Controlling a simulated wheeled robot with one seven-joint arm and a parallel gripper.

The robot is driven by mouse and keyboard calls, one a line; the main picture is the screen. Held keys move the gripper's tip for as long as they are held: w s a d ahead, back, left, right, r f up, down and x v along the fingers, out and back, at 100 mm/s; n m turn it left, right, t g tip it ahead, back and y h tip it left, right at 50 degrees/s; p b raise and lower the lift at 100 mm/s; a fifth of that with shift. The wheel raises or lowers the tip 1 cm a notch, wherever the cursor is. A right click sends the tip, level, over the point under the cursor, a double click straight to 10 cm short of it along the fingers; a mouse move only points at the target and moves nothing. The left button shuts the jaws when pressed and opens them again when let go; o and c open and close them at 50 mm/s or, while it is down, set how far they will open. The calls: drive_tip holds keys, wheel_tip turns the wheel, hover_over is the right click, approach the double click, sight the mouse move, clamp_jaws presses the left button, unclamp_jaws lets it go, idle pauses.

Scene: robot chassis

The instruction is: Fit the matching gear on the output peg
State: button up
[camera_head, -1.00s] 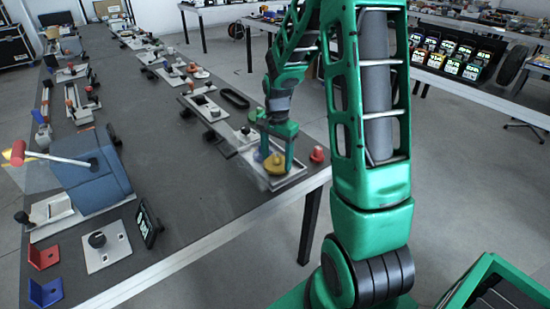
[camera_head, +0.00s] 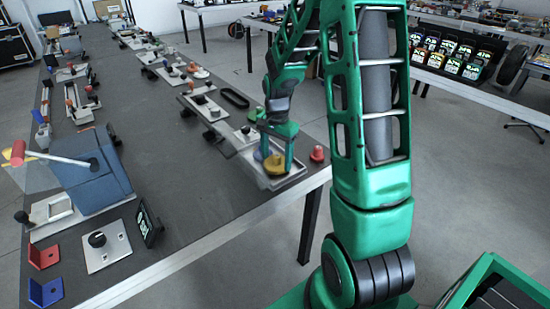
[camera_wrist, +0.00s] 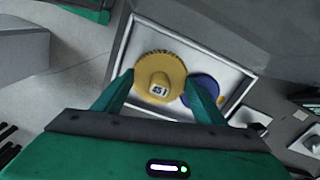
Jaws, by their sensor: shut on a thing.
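A yellow gear (camera_wrist: 160,80) with a raised hub and a small white number label sits between my two green fingers in the wrist view. My gripper (camera_wrist: 160,93) is shut on it. A blue gear (camera_wrist: 204,88) lies right beside it, partly hidden by the right finger. Both are over a pale rimmed tray (camera_wrist: 236,62). In the head view my gripper (camera_head: 279,160) is low over the tray (camera_head: 284,182) at the table's near right edge, with the yellow gear (camera_head: 273,164) at its fingers. Any peg under the yellow gear is hidden; I cannot tell whether it is seated.
A red knob-like part (camera_head: 317,154) stands on the table just right of the tray. A black oval loop (camera_head: 234,97) and other fixtures line the table behind. The dark tabletop left of the tray is mostly clear.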

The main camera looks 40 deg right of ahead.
sight(276, 155)
drive_tip(key=shift+r, duration=0.7)
idle(0.3)
drive_tip(key=shift+f, duration=0.8)
idle(0.9)
drive_tip(key=shift+r, duration=0.8)
drive_tip(key=shift+f, duration=0.8)
idle(0.9)
drive_tip(key=o, duration=0.8)
drive_tip(key=shift+r, duration=0.1)
drive_tip(key=shift+r, duration=5.4)
